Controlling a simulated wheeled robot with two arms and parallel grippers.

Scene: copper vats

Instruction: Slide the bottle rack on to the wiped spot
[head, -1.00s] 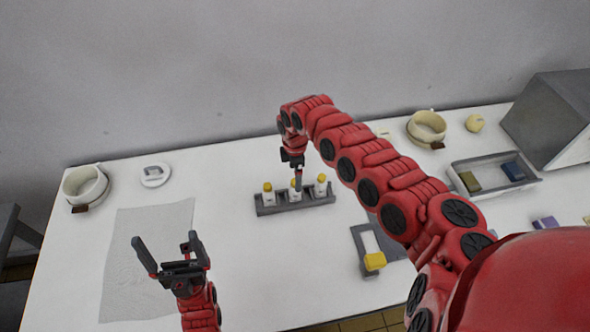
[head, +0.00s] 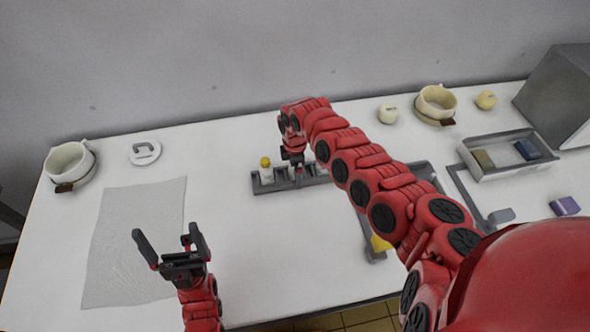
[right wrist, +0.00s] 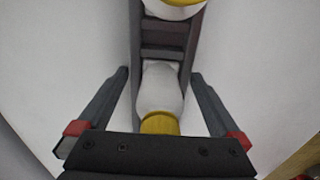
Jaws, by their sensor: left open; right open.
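The grey bottle rack (head: 262,187) stands mid-table with small white, yellow-capped bottles (head: 266,171) in it; my right arm hides part of it. The wiped spot (head: 135,240) shows as a pale grey patch left of the rack, with bare table between. My right gripper (head: 295,165) is at the rack from above. In the right wrist view its fingers (right wrist: 162,80) are open, one on each side of the rack (right wrist: 162,47) and a bottle (right wrist: 160,90), with visible gaps. My left gripper (head: 168,240) is open and empty over the patch's right front part.
A cream pot (head: 70,162) and a white disc (head: 145,152) stand at the back left. Another pot (head: 436,101) and a tray (head: 510,165) with two blocks are at the right. A yellow-topped item (head: 380,243) lies partly behind my right arm.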

